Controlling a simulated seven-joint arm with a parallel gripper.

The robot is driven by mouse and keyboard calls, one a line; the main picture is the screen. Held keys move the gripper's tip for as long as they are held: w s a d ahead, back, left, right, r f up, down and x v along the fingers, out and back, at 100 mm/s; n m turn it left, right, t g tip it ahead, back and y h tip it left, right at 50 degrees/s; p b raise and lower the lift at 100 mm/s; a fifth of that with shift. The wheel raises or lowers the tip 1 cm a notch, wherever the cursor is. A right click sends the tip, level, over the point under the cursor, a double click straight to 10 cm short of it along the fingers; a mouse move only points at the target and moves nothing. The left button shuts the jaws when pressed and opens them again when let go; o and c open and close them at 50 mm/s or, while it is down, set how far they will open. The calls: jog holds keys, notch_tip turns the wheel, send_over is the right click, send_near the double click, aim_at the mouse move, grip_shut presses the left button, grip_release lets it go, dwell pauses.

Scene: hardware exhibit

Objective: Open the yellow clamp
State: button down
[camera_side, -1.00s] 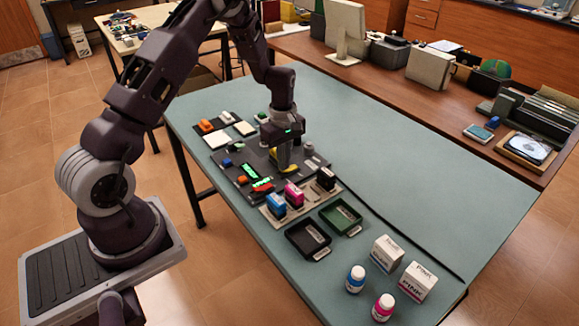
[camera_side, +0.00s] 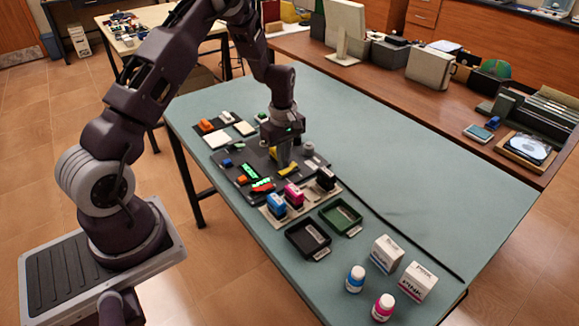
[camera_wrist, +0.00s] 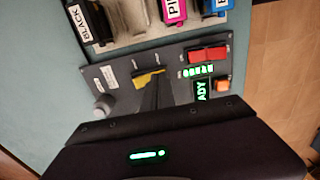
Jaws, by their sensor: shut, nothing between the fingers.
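The yellow clamp (camera_wrist: 148,78) is a small lever on the dark grey panel (camera_wrist: 118,72).
The panel also carries a red switch (camera_wrist: 208,55), green lit displays (camera_wrist: 202,90), an orange button (camera_wrist: 222,85) and a grey knob (camera_wrist: 102,101). Black, pink (camera_side: 293,194) and blue (camera_side: 275,205) cartridges stand in a holder beside it. Two trays and bottles lie further right.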

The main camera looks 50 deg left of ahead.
jog(key=shift+r, duration=2.65)
notch_tip(320, 180, up, 13)
jog(key=m+t, duration=0.2)
jog(key=m, duration=0.3)
send_over(284, 173)
jog(key=s+d, duration=0.4)
jog(key=d, duration=0.3)
jog(key=s+d+r+m, duration=0.3)
jog(key=r, duration=0.2)
jog(key=s+d+r+m+t, duration=0.1)
jog(key=s+d+r+m, duration=0.1)
jog(key=s+m, duration=0.3)
jog(key=s+d+r+m+t, duration=0.2)
jog(key=s+d+r+m, duration=0.1)
jog(key=s, duration=1.1)
jog(key=shift+d+m+t, duration=0.3)
jog(key=shift+d+m, duration=0.3)
jog(key=shift+m, duration=0.4)
